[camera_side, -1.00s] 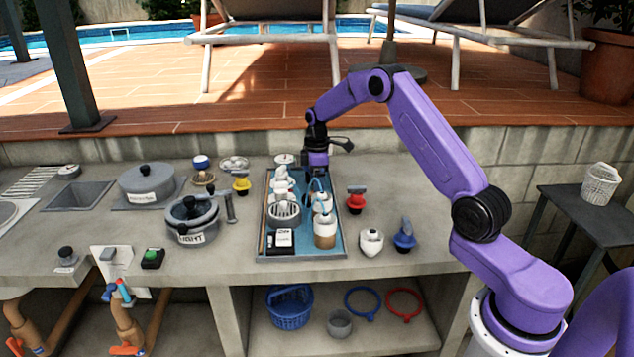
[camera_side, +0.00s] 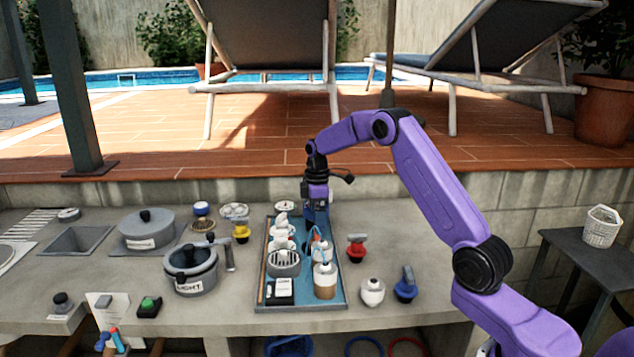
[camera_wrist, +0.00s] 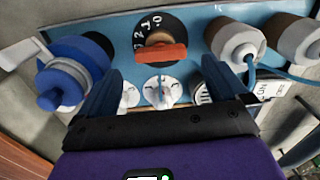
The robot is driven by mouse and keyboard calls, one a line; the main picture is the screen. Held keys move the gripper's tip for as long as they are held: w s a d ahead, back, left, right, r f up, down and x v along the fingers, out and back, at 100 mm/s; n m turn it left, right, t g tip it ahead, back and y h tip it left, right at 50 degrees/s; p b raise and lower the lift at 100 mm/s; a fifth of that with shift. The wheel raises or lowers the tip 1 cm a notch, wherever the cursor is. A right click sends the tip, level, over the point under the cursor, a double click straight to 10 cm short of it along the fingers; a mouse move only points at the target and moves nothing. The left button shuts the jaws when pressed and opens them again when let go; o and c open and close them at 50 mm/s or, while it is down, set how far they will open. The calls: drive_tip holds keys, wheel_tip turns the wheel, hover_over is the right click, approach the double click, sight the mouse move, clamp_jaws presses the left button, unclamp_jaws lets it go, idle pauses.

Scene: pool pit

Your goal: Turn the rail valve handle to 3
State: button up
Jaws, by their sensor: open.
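In the wrist view a black dial with white numerals carries an orange-red bar handle (camera_wrist: 160,53), lying about crosswise in the picture. Marks like 0, 1 and 2 show around its upper left; I cannot tell which one it points to. My gripper (camera_wrist: 160,88) is open and empty, its two dark blue fingers spread on either side, with the handle beyond and between them, apart from both. In the side view my gripper (camera_side: 316,222) hangs over the far end of the blue tray (camera_side: 335,285). The numbered dial is hidden or too small to make out there.
In the wrist view a blue fitting with a white lever (camera_wrist: 68,75) is close to the left finger, and a white bottle (camera_wrist: 236,42) is near the right one. White round fittings (camera_wrist: 161,88) sit between. A red-handled valve (camera_side: 357,248) stands right of the tray.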

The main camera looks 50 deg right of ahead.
wheel_tip(320, 180, up, 13)
idle(0.3)
drive_tip(key=shift+f, duration=0.1)
drive_tip(key=s+a+n, duration=0.1)
drive_tip(key=s+a, duration=0.7)
drive_tip(key=a, duration=0.3)
drive_tip(key=s+a, duration=0.8)
drive_tip(key=a, duration=0.3)
drive_tip(key=s+f+n, duration=0.1)
drive_tip(key=s+f, duration=0.1)
drive_tip(key=s, duration=1.1)
drive_tip(key=s+f, duration=0.3)
drive_tip(key=s, duration=1)
drive_tip(key=shift+s+d+f+n, duration=0.25)
drive_tip(key=shift+d+n, duration=0.15)
